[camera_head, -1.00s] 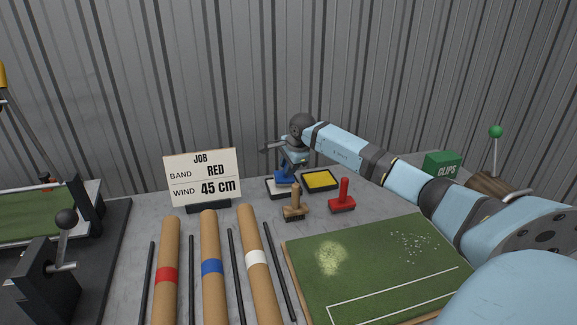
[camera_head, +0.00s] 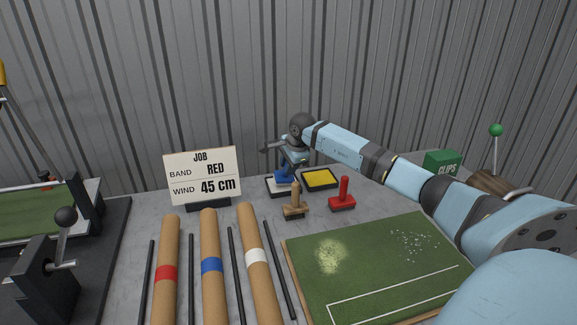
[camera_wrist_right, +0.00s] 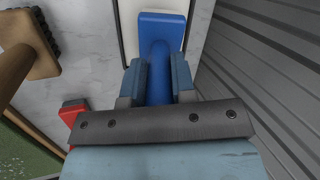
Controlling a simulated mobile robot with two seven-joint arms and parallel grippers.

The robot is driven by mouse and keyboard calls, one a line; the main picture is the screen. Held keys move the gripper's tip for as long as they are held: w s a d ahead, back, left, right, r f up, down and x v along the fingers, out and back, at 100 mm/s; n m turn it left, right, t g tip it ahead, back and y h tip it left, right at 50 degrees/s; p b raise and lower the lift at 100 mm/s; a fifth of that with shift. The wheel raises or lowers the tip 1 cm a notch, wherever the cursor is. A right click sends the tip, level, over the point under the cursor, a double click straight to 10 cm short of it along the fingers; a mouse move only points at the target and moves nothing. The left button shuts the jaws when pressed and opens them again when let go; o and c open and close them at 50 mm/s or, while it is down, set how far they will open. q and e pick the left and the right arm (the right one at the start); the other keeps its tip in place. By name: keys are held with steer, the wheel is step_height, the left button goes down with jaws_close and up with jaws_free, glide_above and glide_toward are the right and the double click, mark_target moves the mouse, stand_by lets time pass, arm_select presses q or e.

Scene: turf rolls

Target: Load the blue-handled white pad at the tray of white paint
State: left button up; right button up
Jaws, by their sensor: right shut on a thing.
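The pad with the blue handle (camera_head: 283,178) is at the white paint tray (camera_head: 271,188), at the back of the table in the head view. My right gripper (camera_wrist_right: 157,80) is shut on the blue handle (camera_wrist_right: 158,55), which runs between its fingers in the right wrist view. The pad's blue top (camera_wrist_right: 162,28) lies over the tray, whose pale inside and dark rim show beside it. The pad's white underside is hidden, so I cannot tell whether it touches the paint. My left gripper is not in view.
A yellow paint tray (camera_head: 320,179) stands right of the white one. The job sign (camera_head: 203,176) is to the left, the green turf (camera_head: 375,265) nearer, and the corrugated wall close behind.

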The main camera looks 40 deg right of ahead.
stand_by(0.3)
steer(key=shift+r, duration=0.3)
steer(key=shift+r+p, duration=1.95)
steer(key=shift+r, duration=1.25)
steer(key=shift+a+f, duration=0.1)
